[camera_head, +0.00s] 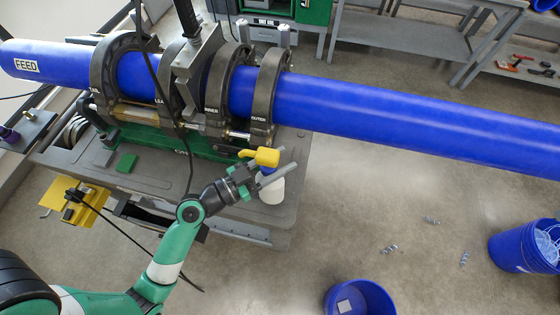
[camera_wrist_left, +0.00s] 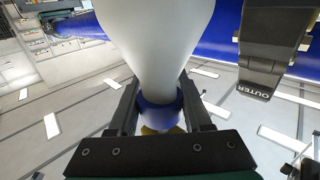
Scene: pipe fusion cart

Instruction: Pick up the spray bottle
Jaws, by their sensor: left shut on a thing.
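The spray bottle has a yellow trigger head (camera_head: 264,157), a blue collar and a white body (camera_head: 272,191). It stands roughly upright at the right front corner of the cart deck. I cannot tell whether its base touches the deck. My left gripper (camera_head: 280,166) is shut on the bottle's neck, one finger on each side. In the left wrist view the white body (camera_wrist_left: 165,40) fills the upper middle, and the blue collar (camera_wrist_left: 158,114) sits between the fingers of the gripper (camera_wrist_left: 160,105). My right gripper is not in view.
A long blue pipe (camera_head: 400,112) runs through the dark clamp rings (camera_head: 264,95) behind the bottle. A green block (camera_head: 127,163) lies on the cart deck (camera_head: 170,180). Blue buckets (camera_head: 359,299) stand on the floor at right. The floor right of the cart is mostly open.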

